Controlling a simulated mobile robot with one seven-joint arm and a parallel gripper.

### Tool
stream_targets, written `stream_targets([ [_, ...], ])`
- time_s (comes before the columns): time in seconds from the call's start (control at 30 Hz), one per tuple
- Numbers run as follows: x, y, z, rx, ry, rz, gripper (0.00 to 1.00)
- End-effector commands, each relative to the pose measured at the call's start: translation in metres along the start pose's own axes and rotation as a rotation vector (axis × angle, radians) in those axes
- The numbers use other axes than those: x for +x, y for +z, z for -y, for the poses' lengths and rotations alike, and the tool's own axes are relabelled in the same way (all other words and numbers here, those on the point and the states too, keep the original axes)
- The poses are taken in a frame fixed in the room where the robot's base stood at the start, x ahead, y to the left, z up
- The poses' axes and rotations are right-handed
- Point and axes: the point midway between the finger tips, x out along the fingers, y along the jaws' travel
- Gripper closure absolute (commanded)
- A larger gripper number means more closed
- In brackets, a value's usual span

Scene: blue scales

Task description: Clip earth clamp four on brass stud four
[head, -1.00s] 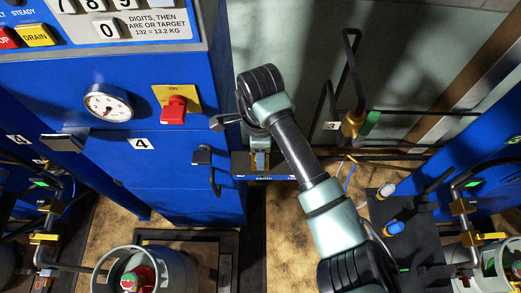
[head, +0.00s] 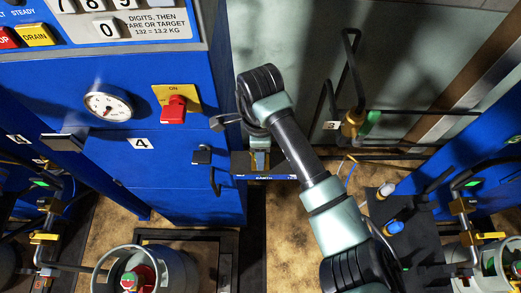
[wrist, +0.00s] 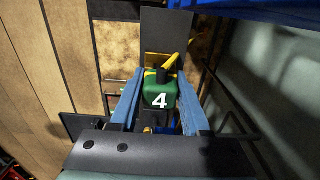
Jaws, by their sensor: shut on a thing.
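Earth clamp four (wrist: 160,91) is a green block with a white 4 and a yellow-and-black part at its far end. My gripper (wrist: 160,75) is shut on it, with one blue finger on each side. In the head view, my gripper (head: 260,160) is at a dark bracket marked EARTH (head: 265,178), beside the blue cabinet's right side. The clamp is mostly hidden there. A small brass-coloured spot (wrist: 148,130) shows below the clamp in the wrist view. I cannot tell whether it is stud four, or whether the clamp touches a stud.
The blue cabinet (head: 160,180) marked 4 stands left of my gripper, with a gauge (head: 108,106) and a red switch (head: 174,107). Black pipes (head: 352,80) with a brass fitting stand to the right. A gas cylinder (head: 170,268) stands below at the front.

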Motion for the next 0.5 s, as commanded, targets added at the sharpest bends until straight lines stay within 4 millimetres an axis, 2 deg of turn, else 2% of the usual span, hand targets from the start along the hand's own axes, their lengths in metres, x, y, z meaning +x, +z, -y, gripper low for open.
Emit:
stream_targets([
  [0.5, 0.0110, -0.0004, 0.0001, 0.001, 0.000, -0.001, 1.00],
])
